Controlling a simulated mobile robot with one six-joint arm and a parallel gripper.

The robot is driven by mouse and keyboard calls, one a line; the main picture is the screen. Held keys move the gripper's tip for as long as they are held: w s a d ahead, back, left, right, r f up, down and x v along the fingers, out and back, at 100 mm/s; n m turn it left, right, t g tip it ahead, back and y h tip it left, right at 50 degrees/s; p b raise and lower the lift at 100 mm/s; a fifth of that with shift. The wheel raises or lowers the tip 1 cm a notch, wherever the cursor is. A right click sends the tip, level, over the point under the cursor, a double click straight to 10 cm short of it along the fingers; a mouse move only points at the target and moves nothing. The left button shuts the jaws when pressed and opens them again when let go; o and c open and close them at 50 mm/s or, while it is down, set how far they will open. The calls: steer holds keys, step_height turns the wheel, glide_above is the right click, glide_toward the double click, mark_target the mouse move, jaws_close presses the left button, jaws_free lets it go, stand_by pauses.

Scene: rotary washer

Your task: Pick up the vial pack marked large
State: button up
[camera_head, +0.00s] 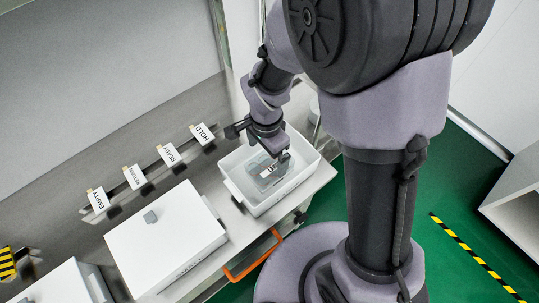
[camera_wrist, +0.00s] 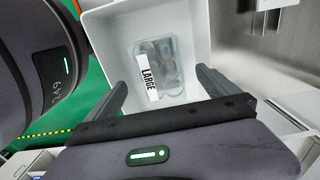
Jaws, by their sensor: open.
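The vial pack marked LARGE (camera_wrist: 157,70) is a clear pack with round shapes inside and a white label along one side. It lies in a white open bin (camera_wrist: 190,18). In the head view the pack (camera_head: 264,170) shows on the bin floor, partly covered by my gripper, and the bin (camera_head: 300,181) sits at the counter's right end. In the head view my gripper (camera_head: 280,153) is over the bin, pointing down.
A white lidded box (camera_head: 170,245) stands beside the bin, with another box (camera_head: 60,285) at the lower left. Small signs reading HOLD (camera_head: 202,133), READY (camera_head: 169,154) and EMPTY (camera_head: 98,200) stand behind. An orange handle (camera_head: 250,258) juts from the counter front.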

mark_target(270, 167)
steer(key=f, duration=0.3)
steer(key=f+b, duration=0.1)
steer(key=f, duration=0.1)
steer(key=f+b, duration=0.1)
steer(key=f, duration=0.2)
steer(key=shift+w+d+f, duration=0.15)
steer(key=shift+d+f, duration=0.2)
steer(key=shift+r, duration=0.1)
steer(key=c, duration=1.7)
steer(key=shift+r, duration=0.1)
